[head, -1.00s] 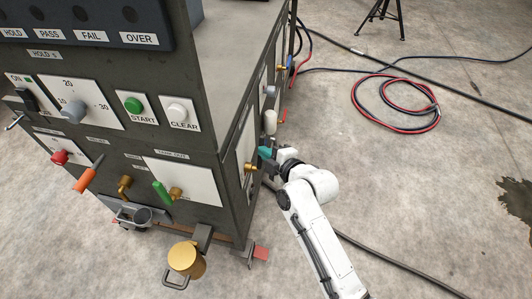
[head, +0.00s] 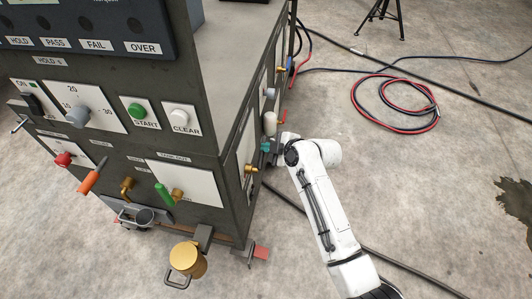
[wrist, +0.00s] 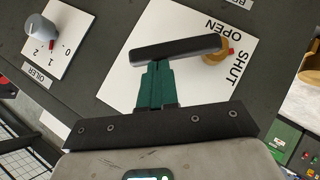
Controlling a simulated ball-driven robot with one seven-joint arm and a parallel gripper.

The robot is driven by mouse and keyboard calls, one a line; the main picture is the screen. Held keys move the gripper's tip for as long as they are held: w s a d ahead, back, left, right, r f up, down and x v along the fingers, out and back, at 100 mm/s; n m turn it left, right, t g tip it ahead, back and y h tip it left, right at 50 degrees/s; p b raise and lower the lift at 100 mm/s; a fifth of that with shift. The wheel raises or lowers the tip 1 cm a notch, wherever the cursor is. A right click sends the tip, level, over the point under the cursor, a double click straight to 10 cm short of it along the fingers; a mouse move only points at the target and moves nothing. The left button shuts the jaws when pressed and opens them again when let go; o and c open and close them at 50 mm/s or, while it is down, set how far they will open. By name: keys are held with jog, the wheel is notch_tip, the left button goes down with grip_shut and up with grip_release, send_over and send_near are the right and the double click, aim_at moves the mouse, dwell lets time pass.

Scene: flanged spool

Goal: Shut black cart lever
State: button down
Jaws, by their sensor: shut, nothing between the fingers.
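The black lever (wrist: 175,48) shows in the wrist view, running left from its brass valve (wrist: 214,52) on a white plate (wrist: 110,82) with OPEN and SHUT printed beside the valve. A small red mark sits by the valve between these words. My gripper (wrist: 157,68) has teal fingers closed together, with nothing held. In the head view my gripper (head: 268,147) is at the cart's right side face, and the lever cannot be made out there.
The dark cart (head: 235,130) carries a grey OILER knob (wrist: 38,28) beside the lever's plate. A gold canister (head: 187,260) hangs at the cart's front. A black cable (head: 400,262) runs over the floor; red and black hoses (head: 395,103) lie coiled to the right.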

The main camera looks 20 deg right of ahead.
jog(key=w+f+m+g+b, duration=0.1)
jog(key=w+d+f+g+y+b, duration=0.1)
jog(key=g, duration=0.1)
jog(key=w+d+f+m+g+y+b, duration=0.1)
jog(key=f+b, duration=0.1)
jog(key=shift+w+d+m, duration=0.15)
jog(key=shift+m, duration=0.15)
dwell(0.7)
